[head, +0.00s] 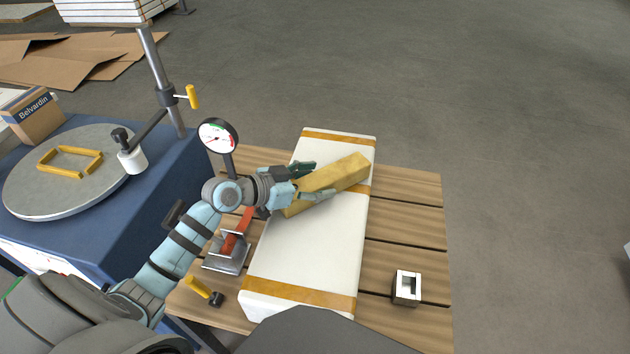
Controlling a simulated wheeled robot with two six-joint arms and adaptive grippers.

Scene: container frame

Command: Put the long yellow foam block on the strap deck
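The long yellow foam block (345,173) lies slantwise over the white strap deck (285,265), which has orange-yellow straps across it. No clear gap shows between block and deck. My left gripper (316,181) is at the block's near-left end, its fingers spread and pointing right. The upper finger shows apart from the block's far edge; the lower finger overlaps its near side. The gripper looks open, and it hides part of the block's left end. My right gripper is not in view.
The deck lies on a slatted wooden table (408,253). A small square block (406,288) stands at right; a red-handled clamp (228,255) and a yellow-handled piece (199,287) are at left.

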